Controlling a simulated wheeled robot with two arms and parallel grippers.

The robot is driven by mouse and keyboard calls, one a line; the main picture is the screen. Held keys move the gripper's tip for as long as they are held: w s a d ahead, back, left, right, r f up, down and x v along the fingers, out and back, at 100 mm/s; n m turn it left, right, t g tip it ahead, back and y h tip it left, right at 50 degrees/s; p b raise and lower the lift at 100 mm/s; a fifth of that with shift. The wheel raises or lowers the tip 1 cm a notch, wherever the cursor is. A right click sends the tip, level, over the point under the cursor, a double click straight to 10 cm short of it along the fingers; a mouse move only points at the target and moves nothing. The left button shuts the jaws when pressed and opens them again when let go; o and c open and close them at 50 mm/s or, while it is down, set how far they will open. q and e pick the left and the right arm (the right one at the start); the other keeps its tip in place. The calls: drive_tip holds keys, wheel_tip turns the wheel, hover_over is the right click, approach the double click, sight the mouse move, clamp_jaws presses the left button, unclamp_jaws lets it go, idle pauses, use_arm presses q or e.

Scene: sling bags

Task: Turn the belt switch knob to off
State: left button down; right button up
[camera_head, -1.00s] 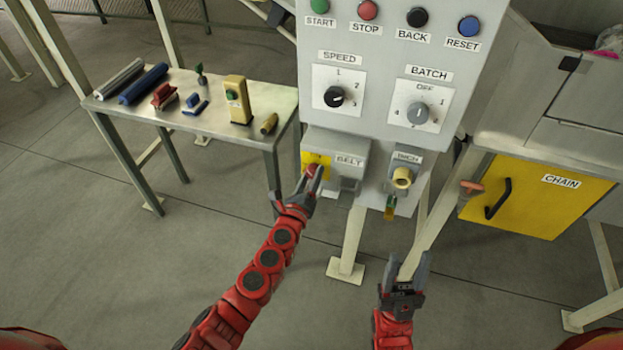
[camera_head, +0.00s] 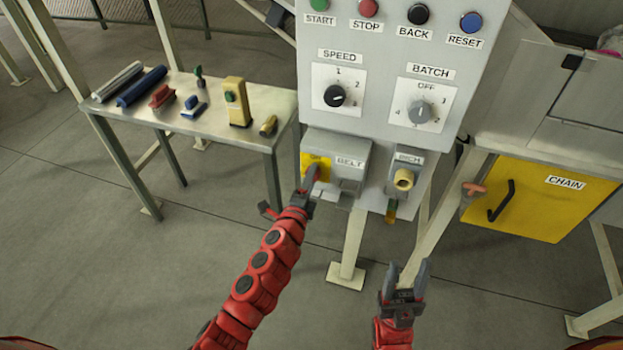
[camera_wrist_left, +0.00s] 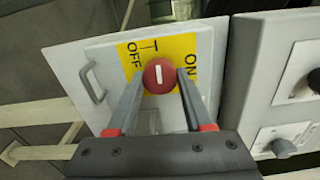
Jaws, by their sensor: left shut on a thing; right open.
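The belt switch is a red round knob (camera_wrist_left: 159,76) with a white bar, on a yellow plate (camera_wrist_left: 130,68) lettered OFF and ON. In the left wrist view OFF is left of the knob, ON is right, and the white bar stands nearly upright between them. My left gripper (camera_head: 311,182) is shut on the knob, one finger on each side, as the left wrist view shows. In the head view the fingers cover most of the knob on the BELT box (camera_head: 349,148). My right gripper (camera_head: 407,271) is open and empty, low in front of the panel.
Above the box, the grey panel (camera_head: 385,60) carries SPEED (camera_head: 334,96) and BATCH (camera_head: 419,111) dials and several buttons. The INCH control (camera_head: 404,180) is right of the box. A side table (camera_head: 215,120) with tools stands left. A yellow CHAIN door (camera_head: 535,205) is at right.

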use_arm(q)
drive_tip(key=shift+n, duration=0.4)
drive_tip(key=shift+c, duration=1.5)
unclamp_jaws()
drive_tip(key=b+v, duration=0.2)
drive_tip(key=v, duration=1.5)
drive_tip(key=shift+s, duration=0.2)
